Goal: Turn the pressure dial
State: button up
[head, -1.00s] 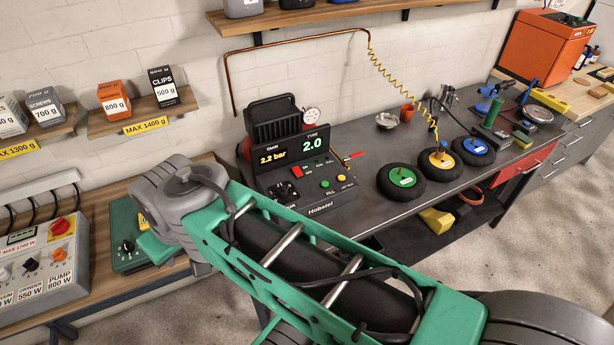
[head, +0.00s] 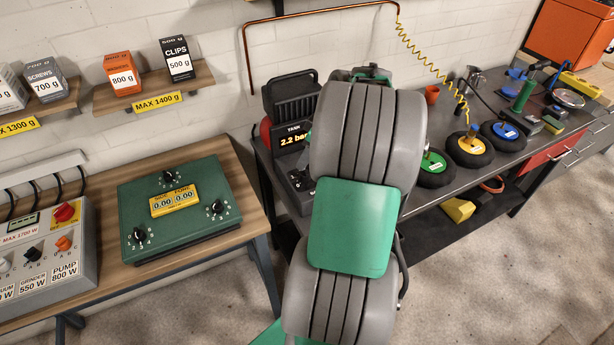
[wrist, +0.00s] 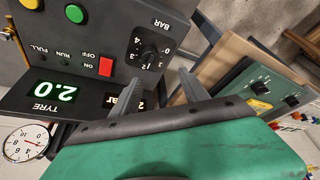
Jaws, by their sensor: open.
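The pressure dial (wrist: 150,53) is a black knob with a number scale marked BAR on the dark machine panel (wrist: 95,35), which appears upside down in the wrist view. My gripper (wrist: 163,80) is open, with its two grey fingers spread apart and pointing toward the panel near the dial. The dial lies just beyond the fingertips, and nothing is between the fingers. In the head view, my arm covers the right part of the machine (head: 290,95) and hides the gripper. Its tank display (head: 293,140) there reads 2.2 bar. The tyre display (wrist: 54,91) reads 2.0.
A red switch (wrist: 106,66) and a green button (wrist: 75,13) sit beside the dial on the panel. A round gauge (wrist: 25,143) is at the lower left. A green box with knobs (head: 175,210) stands on the left wooden bench. Several small wheels (head: 470,149) lie to the right.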

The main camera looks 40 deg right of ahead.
aim_at(305, 174)
jog(key=f, duration=0.2)
jog(key=w+f, duration=0.1)
jog(key=f, duration=0.2)
jog(key=w+d+f+p, duration=0.1)
jog(key=f, duration=0.2)
jog(key=shift+f, duration=0.2)
jog(key=shift+c, duration=0.3)
grip_shut()
